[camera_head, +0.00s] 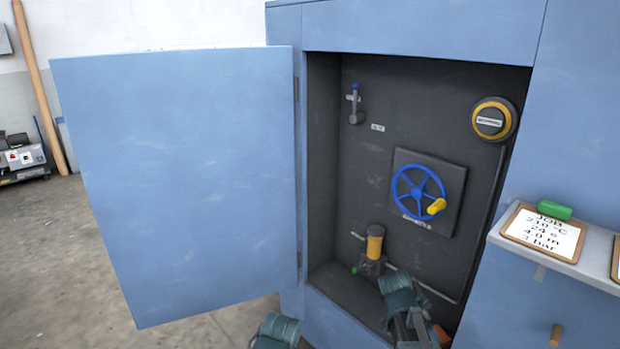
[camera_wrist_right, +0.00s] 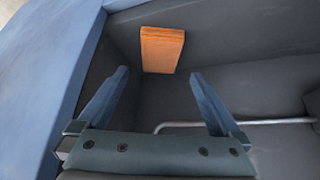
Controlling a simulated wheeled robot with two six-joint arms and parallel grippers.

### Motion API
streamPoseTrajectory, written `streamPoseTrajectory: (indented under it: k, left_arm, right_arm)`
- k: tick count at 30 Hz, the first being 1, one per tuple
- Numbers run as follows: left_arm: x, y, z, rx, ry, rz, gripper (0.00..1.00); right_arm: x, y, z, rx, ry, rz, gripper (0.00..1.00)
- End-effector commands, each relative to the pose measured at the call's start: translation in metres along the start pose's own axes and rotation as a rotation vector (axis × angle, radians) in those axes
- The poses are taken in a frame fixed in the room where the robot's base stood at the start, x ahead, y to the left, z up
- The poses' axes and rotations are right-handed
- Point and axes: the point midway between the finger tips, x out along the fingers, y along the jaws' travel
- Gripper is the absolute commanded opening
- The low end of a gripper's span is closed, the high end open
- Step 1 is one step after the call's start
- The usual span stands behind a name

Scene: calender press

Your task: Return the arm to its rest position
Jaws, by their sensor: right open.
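My right arm (camera_head: 405,300) reaches up from the bottom edge of the head view, in front of the open cabinet's lower part. In the right wrist view, my right gripper (camera_wrist_right: 159,77) has its two fingers wide apart with nothing between them. An orange block (camera_wrist_right: 162,50) is beyond the fingertips, by the dark inner wall of the cabinet, apart from the fingers. Part of it seems to show beside my arm in the head view (camera_head: 442,336). A link of my left arm (camera_head: 277,330) shows at the bottom edge; my left gripper is out of frame.
The blue cabinet door (camera_head: 180,185) stands open at the left. Inside are a blue handwheel (camera_head: 418,191), a yellow-ringed knob (camera_head: 493,120), a small lever (camera_head: 355,105) and a yellow-topped valve (camera_head: 375,242). A shelf (camera_head: 590,272) with a clipboard (camera_head: 543,231) juts out at right.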

Motion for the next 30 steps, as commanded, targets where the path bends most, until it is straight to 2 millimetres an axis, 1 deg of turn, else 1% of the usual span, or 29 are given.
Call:
streamPoseTrajectory:
  k: [1, 3, 9, 12, 15, 19, 30]
  left_arm:
    - [0.014, 0.001, -0.001, -0.002, 0.000, 0.000, 1.00]
    - [0.022, 0.002, -0.001, -0.004, 0.000, 0.000, 1.00]
    - [0.044, 0.004, -0.003, -0.009, 0.000, 0.000, 1.00]
    - [0.052, 0.005, -0.003, -0.010, 0.001, 0.000, 1.00]
    - [0.058, 0.006, -0.003, -0.011, 0.001, 0.000, 1.00]
    - [0.061, 0.006, -0.004, -0.011, 0.001, 0.000, 1.00]
    - [0.061, 0.006, -0.004, -0.011, 0.001, 0.000, 1.00]
  right_arm:
    - [0.015, 0.000, 0.003, 0.002, 0.000, 0.001, 1.00]
    - [0.025, -0.001, 0.003, 0.001, 0.000, 0.000, 1.00]
    - [0.052, -0.001, 0.002, 0.001, 0.000, 0.000, 1.00]
    - [0.061, -0.001, 0.002, 0.001, 0.000, 0.000, 1.00]
    - [0.068, 0.000, 0.001, 0.001, 0.000, 0.000, 1.00]
    - [0.072, 0.000, 0.001, 0.001, 0.000, 0.000, 1.00]
    - [0.072, 0.000, 0.001, 0.000, 0.000, -0.001, 1.00]
